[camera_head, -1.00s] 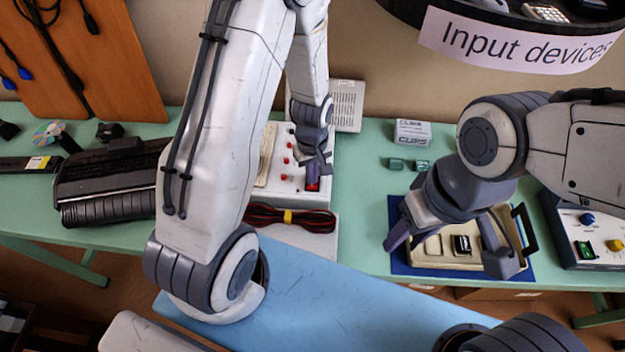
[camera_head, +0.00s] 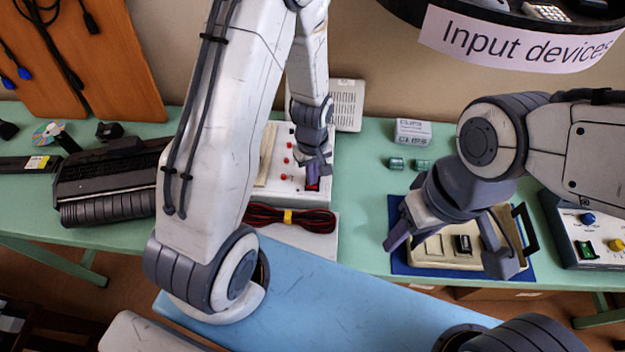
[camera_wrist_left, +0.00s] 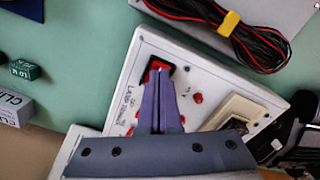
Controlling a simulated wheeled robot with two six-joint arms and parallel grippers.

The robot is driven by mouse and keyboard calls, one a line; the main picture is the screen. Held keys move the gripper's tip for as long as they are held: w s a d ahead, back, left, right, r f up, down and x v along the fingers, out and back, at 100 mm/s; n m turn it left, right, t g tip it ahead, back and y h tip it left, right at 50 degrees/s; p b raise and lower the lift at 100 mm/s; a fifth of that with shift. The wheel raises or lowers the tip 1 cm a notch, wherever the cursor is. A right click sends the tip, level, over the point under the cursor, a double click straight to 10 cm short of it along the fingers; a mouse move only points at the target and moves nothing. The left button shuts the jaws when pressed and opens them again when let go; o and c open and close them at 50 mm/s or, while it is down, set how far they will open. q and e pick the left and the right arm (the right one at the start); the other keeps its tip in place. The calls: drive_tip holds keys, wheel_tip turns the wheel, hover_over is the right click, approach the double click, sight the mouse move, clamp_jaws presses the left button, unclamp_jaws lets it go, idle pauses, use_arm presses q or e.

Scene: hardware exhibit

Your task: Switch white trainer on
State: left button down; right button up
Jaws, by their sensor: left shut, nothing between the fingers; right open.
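The white trainer (camera_head: 290,185) is a white box on the green table, partly hidden behind my left arm in the head view. Its top carries several small red parts and a red rocker switch in a black frame (camera_head: 312,184) near its front right corner. The trainer also shows in the left wrist view (camera_wrist_left: 205,85), with the switch (camera_wrist_left: 153,66) right at the fingertips. My left gripper (camera_head: 314,178) is shut and empty, its fingertips (camera_wrist_left: 159,74) at the switch; I cannot tell whether they press it. My right gripper (camera_head: 445,252) is open above a beige tray.
Coiled red and black cable (camera_head: 290,217) lies on a grey plate in front of the trainer. The beige tray (camera_head: 432,262) sits on a blue mat. A clips box (camera_head: 412,133) stands at the back. A second panel with knobs (camera_head: 590,235) is at the right, a black printer-like device (camera_head: 110,185) at the left.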

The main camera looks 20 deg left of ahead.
use_arm(q)
drive_tip(key=shift+f+b, duration=0.55)
drive_tip(key=shift+f, duration=0.2)
drive_tip(key=shift+r, duration=0.1)
wheel_tip(320, 180, up, 7)
drive_tip(key=p, duration=0.6)
idle(0.4)
idle(0.4)
